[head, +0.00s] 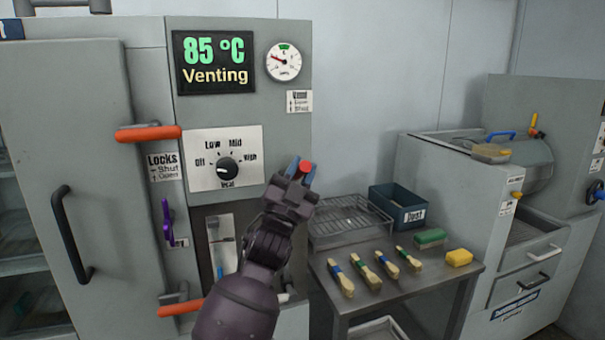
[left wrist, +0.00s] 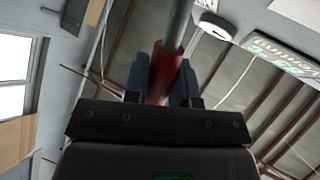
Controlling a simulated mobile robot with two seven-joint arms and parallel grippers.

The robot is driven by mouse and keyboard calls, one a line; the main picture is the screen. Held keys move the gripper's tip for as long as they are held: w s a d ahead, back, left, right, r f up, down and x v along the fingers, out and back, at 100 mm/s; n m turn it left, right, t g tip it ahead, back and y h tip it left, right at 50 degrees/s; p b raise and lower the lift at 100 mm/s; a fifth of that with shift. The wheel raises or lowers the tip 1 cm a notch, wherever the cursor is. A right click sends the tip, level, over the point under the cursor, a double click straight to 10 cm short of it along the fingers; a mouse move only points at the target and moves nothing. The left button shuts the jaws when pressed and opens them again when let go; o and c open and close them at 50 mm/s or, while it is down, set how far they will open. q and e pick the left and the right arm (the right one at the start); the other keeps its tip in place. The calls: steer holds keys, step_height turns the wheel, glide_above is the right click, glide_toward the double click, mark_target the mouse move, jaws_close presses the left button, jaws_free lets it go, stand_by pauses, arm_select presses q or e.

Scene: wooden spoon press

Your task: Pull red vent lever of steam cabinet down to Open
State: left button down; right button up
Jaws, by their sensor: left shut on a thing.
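The steam cabinet (head: 145,90) stands at the left, with a display (head: 214,62) reading "85 °C Venting" and a round gauge (head: 284,62) with its needle left of the top. My left gripper (head: 301,170) is at the cabinet's right front side, below a small "Vent" label (head: 299,101). It is shut on the red vent lever (head: 306,167), whose red end shows between the blue fingers. In the left wrist view the red grip (left wrist: 163,75) sits between both fingers (left wrist: 163,82), with a grey rod running up from it. The lever's mount is hidden in the head view. My right gripper is not in view.

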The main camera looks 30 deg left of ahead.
arm_select(q)
steer(key=shift+d+f+m+h+b, duration=0.15)
steer(key=shift+f+m+h+b, duration=0.25)
steer(key=shift+f+m+h, duration=0.35)
steer(key=shift+s+d+m+t+h, duration=0.15)
steer(key=shift+m+t+h, duration=0.25)
steer(key=shift+m, duration=0.25)
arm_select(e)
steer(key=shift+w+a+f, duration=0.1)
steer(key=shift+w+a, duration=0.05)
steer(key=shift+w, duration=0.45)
arm_select(q)
steer(key=shift+b, duration=0.3)
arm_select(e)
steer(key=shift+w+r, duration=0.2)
arm_select(q)
steer(key=c, duration=1)
jaws_free()
steer(key=shift+o, duration=0.3)
steer(key=shift+r, duration=0.15)
steer(key=b+v, duration=0.1)
steer(key=v, duration=1)
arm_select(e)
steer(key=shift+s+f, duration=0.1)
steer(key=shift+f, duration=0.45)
